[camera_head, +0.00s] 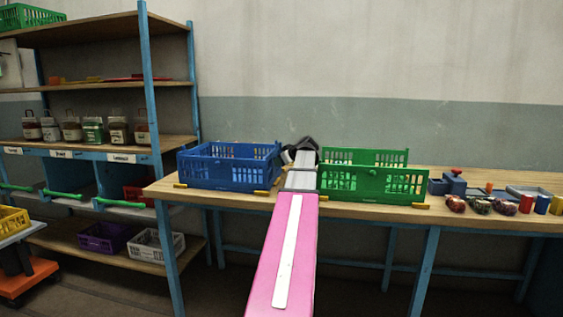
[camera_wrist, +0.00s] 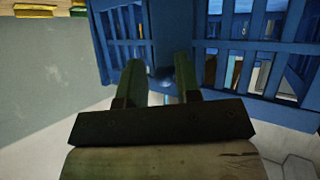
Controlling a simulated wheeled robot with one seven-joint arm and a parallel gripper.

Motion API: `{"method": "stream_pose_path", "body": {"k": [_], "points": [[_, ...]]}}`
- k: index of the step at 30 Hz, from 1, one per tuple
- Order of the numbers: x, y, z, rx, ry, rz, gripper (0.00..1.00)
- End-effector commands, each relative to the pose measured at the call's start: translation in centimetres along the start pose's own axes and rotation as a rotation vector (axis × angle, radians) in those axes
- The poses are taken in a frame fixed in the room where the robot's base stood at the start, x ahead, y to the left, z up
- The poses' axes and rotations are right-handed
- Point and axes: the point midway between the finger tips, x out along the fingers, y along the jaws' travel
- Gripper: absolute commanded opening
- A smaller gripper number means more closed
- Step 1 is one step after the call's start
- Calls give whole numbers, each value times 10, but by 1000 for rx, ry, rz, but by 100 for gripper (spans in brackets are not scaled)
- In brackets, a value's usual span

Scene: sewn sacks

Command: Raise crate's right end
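A blue slatted crate (camera_head: 229,168) sits on the wooden workbench, left of my arm. A green slatted crate (camera_head: 372,178) sits to the right of my arm. My gripper (camera_head: 300,150) is at the blue crate's right end, between the two crates. In the wrist view, the blue crate (camera_wrist: 262,52) fills the upper part. My gripper's two fingers (camera_wrist: 157,72) stand apart, with the crate's corner in line with the gap between them. I cannot tell whether they touch it.
Yellow blocks (camera_head: 262,192) lie at the crates' front corners. Small jars and tools (camera_head: 480,205) stand on the workbench (camera_head: 530,222) at right. A shelf (camera_head: 85,150) with several jars stands at left. The wall is close behind the bench.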

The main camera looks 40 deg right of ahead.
Motion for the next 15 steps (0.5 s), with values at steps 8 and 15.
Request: {"method": "stream_pose_path", "body": {"k": [8,15], "points": [[-9,0,-1,1,4,3,31],[-41,0,0,0,3,4,31]]}}
